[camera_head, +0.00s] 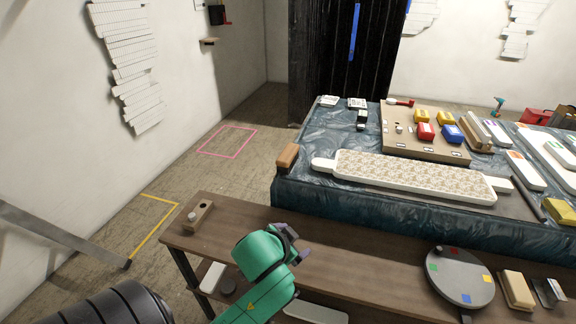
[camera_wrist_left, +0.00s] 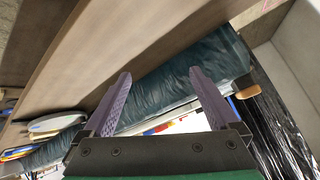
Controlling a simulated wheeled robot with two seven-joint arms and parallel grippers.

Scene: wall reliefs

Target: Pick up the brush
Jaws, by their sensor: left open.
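No object is plain to me as the brush. A small item with a red handle (camera_head: 400,102) lies at the back of the covered table and may be it, but it is too small to tell. A brown wooden block (camera_head: 288,155) sits at that table's near left corner; it also shows in the left wrist view (camera_wrist_left: 247,92). My left gripper (camera_head: 297,243) is over the wooden bench, apart from both items. In the left wrist view its two purple fingers (camera_wrist_left: 160,73) are spread with nothing between them. My right gripper is not in view.
The wooden bench (camera_head: 370,272) holds a round disc with coloured squares (camera_head: 460,276) and a cream block (camera_head: 516,290) at right, and a small holed block (camera_head: 198,215) at left. A long patterned white panel (camera_head: 410,175) lies on the blue-covered table. The bench middle is clear.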

